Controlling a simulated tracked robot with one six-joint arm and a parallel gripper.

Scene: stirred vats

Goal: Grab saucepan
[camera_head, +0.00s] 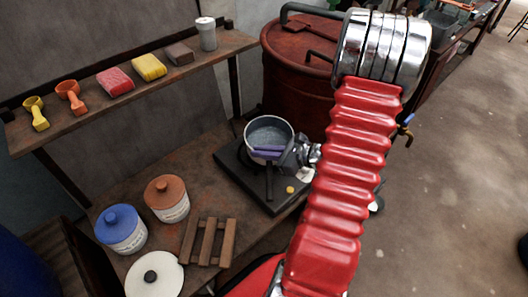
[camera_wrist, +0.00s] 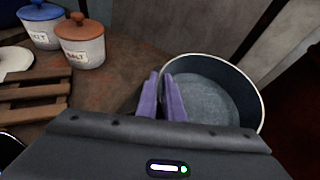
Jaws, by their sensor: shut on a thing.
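The saucepan (camera_head: 268,131) is a grey round pan with a pale rim. It stands on the dark hotplate (camera_head: 238,162) on the workbench, and a dark handle points toward the near side. In the wrist view the saucepan (camera_wrist: 220,95) fills the right half, with a speckled grey inside. My gripper (camera_head: 267,152) has purple fingers at the pan's near rim. In the wrist view the fingers (camera_wrist: 162,98) lie close together at the pan's left edge, shut on the saucepan. The exact place of contact is partly hidden by the fingers.
A blue-lidded jar (camera_head: 121,231) and a brown-lidded jar (camera_head: 168,200) stand left on the bench. A wooden rack (camera_head: 209,241) and a white lid (camera_head: 154,276) lie nearby. A shelf (camera_head: 70,113) with scoops and sponges runs above. A rusty red vat (camera_head: 290,80) stands behind.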

